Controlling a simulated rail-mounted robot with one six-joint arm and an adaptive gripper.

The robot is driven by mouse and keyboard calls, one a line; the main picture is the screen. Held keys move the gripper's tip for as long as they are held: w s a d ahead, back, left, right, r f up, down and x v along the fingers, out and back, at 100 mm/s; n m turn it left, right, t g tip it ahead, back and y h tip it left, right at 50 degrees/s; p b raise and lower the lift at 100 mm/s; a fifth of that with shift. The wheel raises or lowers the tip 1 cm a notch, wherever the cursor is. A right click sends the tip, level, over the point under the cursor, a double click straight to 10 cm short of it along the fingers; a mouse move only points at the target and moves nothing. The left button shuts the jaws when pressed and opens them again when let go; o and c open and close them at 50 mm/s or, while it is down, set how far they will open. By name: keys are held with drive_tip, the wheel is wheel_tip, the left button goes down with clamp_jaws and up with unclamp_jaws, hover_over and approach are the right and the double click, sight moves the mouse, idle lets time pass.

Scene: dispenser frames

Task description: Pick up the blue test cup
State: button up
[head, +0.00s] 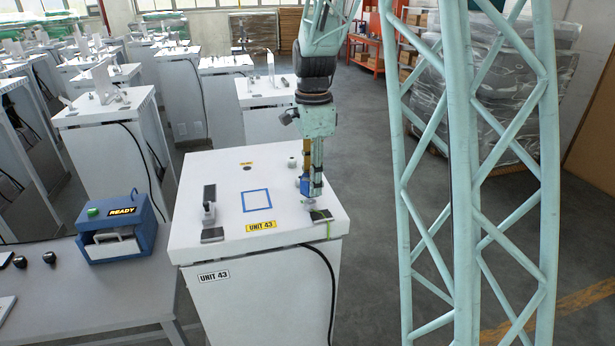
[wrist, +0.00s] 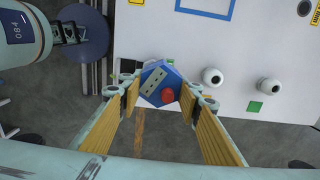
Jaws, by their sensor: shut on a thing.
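The blue test cup (wrist: 153,75) shows in the wrist view as a blue, angular body with a pale slotted plate and a red round spot. My gripper (wrist: 160,91) has its two yellow-padded fingers on either side of it, shut on it. In the head view my gripper (head: 312,193) points down over the right part of the white UNIT 43 cabinet top (head: 230,170). A small blue part of the cup (head: 304,186) shows beside the fingers. The rest is hidden by them, and I cannot tell whether its base touches the top.
A blue square outline (head: 256,202) marks the cabinet top's middle. A dark upright fixture (head: 209,204) stands left, a dark pad (head: 321,215) lies at the front right corner. Two white round knobs (wrist: 212,76) (wrist: 268,86) are right of the cup. A blue READY box (head: 120,228) sits on the left bench.

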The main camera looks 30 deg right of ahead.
drive_tip(key=shift+s+a+r+b, duration=0.1)
drive_tip(key=shift+s+a, duration=0.1)
drive_tip(key=shift+s, duration=0.75)
drive_tip(key=shift+s+a+r+b, duration=0.1)
drive_tip(key=shift+s+a, duration=0.1)
drive_tip(key=shift+s, duration=0.7)
drive_tip(key=shift+s+a+r+b, duration=0.1)
drive_tip(key=shift+s+a, duration=0.1)
drive_tip(key=shift+s, duration=0.75)
drive_tip(key=shift+w, duration=0.1)
drive_tip(key=shift+w+a+n+b, duration=0.4)
drive_tip(key=shift+w+n+b, duration=0.05)
drive_tip(key=shift+w+n, duration=0.25)
drive_tip(key=w+a+r+n+b, duration=0.2)
drive_tip(key=w+a+n+b, duration=0.3)
drive_tip(key=w+a+n, duration=0.3)
drive_tip(key=w+a+r+n+b, duration=0.2)
drive_tip(key=w+a+n+b, duration=0.4)
drive_tip(key=a+n, duration=0.3)
drive_tip(key=shift+w+a+n, duration=0.35)
drive_tip(key=shift+w+n, duration=0.5)
drive_tip(key=shift+n, duration=0.55)
